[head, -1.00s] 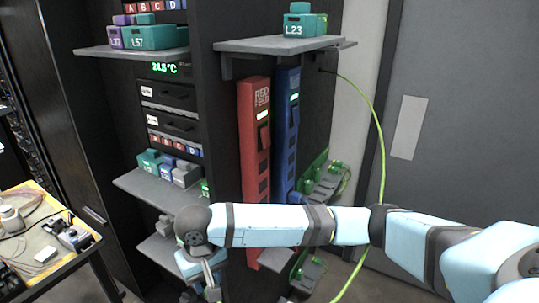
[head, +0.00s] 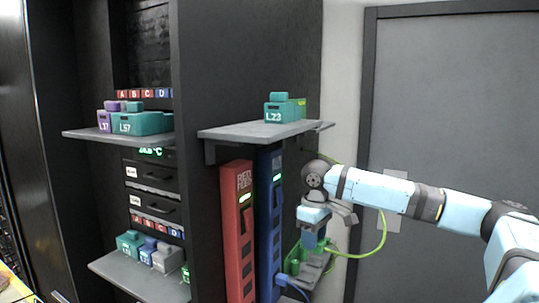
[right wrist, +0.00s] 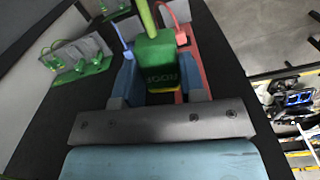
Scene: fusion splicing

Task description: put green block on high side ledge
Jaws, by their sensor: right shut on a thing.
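In the right wrist view a green block (right wrist: 158,62) with dark lettering sits between the fingers of my right gripper (right wrist: 157,82), which is shut on it. A green cable rises from the block. In the head view my right gripper (head: 314,240) hangs pointing down, right of the blue power strip and below the high side ledge (head: 230,132). The block is hard to tell apart there. The ledge carries a teal block marked L23 (head: 279,113) with a green part beside it; its front left part is bare. My left gripper is out of view.
A red power strip (head: 236,230) and a blue one (head: 267,220) stand upright under the ledge. Lower side ledges with green pieces (right wrist: 85,65) are close to my right gripper. A green cable (head: 383,235) loops beside my arm. Front shelves (head: 85,134) hold several blocks.

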